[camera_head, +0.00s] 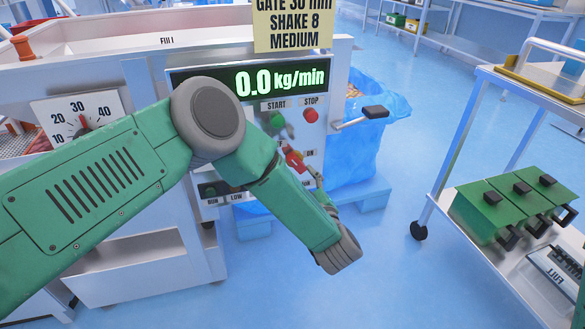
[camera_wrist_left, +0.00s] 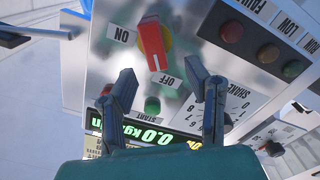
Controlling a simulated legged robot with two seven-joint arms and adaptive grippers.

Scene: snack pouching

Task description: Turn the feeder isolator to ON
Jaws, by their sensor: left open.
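The feeder isolator is a red handle on a yellow disc (camera_wrist_left: 153,45). The left wrist view shows it upside down, with the ON label at its left and OFF below. The handle lies nearly upright in that view, its lower end close to OFF and away from ON. In the head view the isolator (camera_head: 293,160) shows beside my wrist, partly hidden. My left gripper (camera_wrist_left: 158,78) is open and empty, its two fingers spread on either side of the panel area below the handle. It is hard to see in the head view (camera_head: 313,178). My right gripper is out of view.
The green START button (camera_wrist_left: 152,104) lies between the fingers in the wrist view. The red STOP button (camera_head: 311,116) and a black-knobbed lever (camera_head: 374,112) are near. The display (camera_head: 280,80) reads 0.0 kg/min. A trolley with green boxes (camera_head: 490,208) stands at right, floor between.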

